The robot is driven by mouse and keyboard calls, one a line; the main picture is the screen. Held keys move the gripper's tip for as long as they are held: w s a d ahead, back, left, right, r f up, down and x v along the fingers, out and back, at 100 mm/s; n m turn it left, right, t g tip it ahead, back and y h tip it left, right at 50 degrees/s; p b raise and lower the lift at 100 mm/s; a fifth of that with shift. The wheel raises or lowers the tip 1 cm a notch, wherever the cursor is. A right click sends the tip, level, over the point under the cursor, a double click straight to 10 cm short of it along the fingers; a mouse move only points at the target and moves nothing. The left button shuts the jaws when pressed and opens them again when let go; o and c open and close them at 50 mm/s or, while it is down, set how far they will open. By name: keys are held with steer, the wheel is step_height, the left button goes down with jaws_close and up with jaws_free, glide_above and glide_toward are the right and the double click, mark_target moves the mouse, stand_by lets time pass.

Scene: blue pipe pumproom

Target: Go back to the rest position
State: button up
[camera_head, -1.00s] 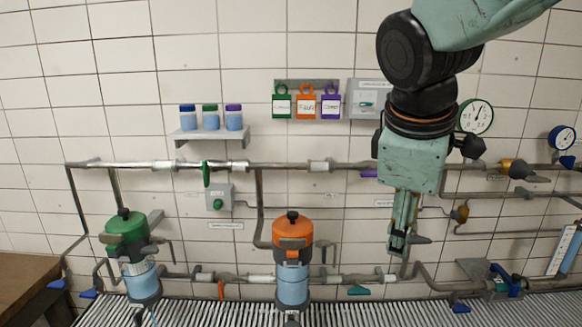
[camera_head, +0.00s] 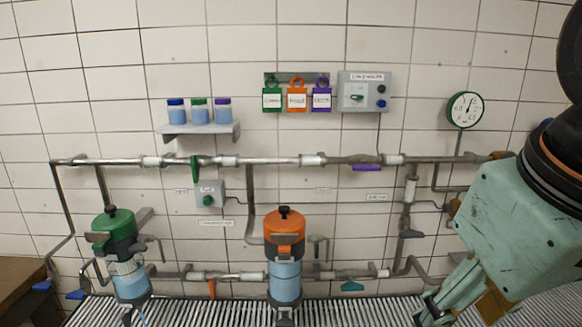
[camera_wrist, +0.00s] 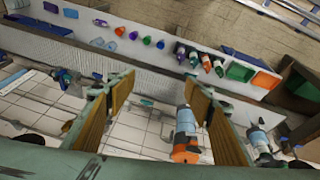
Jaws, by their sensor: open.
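My gripper (camera_head: 432,312) is at the lower right of the head view, beside the wall piping and partly cut off by the frame edge. In the wrist view my gripper (camera_wrist: 158,88) shows two tan-padded fingers spread apart with nothing between them. An orange-topped pump (camera_head: 285,240) stands in the middle of the head view. An orange-topped unit (camera_wrist: 187,135) shows beyond the fingers in the wrist view.
A green-topped pump (camera_head: 118,240) stands at left. A shelf (camera_head: 200,131) holds bottles. Coloured tags (camera_head: 297,98), a grey control box (camera_head: 365,92) and a green-rimmed gauge (camera_head: 465,109) are on the wall. A grating (camera_head: 350,312) runs along the bottom.

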steer(key=shift+s+a+f+m, duration=0.1)
steer(key=shift+s+f+m, duration=0.25)
steer(key=shift+s, duration=0.3)
steer(key=shift+s+a+f+m, duration=0.15)
steer(key=shift+s+m, duration=0.3)
steer(key=shift+s, duration=0.25)
steer(key=shift+s+a+f+m, duration=0.1)
steer(key=shift+s+f+m, duration=0.25)
steer(key=shift+s, duration=0.3)
steer(key=shift+a+r, duration=0.1)
steer(key=shift+r, duration=0.05)
